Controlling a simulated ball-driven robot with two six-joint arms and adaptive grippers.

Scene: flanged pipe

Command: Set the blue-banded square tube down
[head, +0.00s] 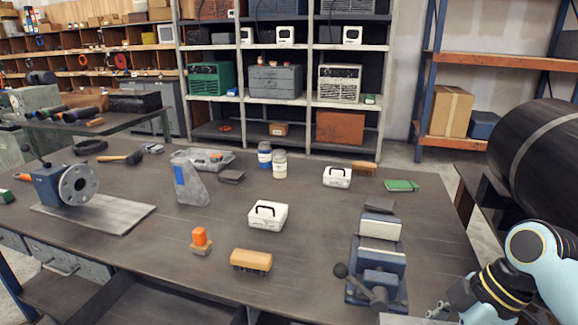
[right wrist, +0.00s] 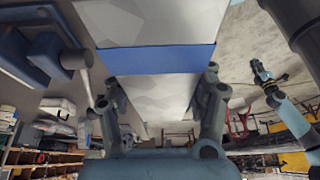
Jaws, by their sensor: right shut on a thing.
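The blue-banded square tube (right wrist: 158,60) fills the upper middle of the right wrist view, a pale grey tube with a blue band across it. My right gripper (right wrist: 160,98) is shut on it, with a finger along each side. In the head view, my right gripper (head: 440,312) shows only partly at the lower right edge, near the front of the table. A pale grey end of what seems to be the tube (head: 400,320) shows at the bottom edge, just in front of the vise. My left arm seems to show in the right wrist view, its gripper (right wrist: 262,72) too small to read.
A blue vise (head: 378,265) stands close to my right gripper on the dark workbench (head: 330,245). A wooden brush (head: 251,260), a white case (head: 267,215) and an orange-topped item (head: 200,240) lie left of it. A large black cylinder (head: 540,155) is at the right.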

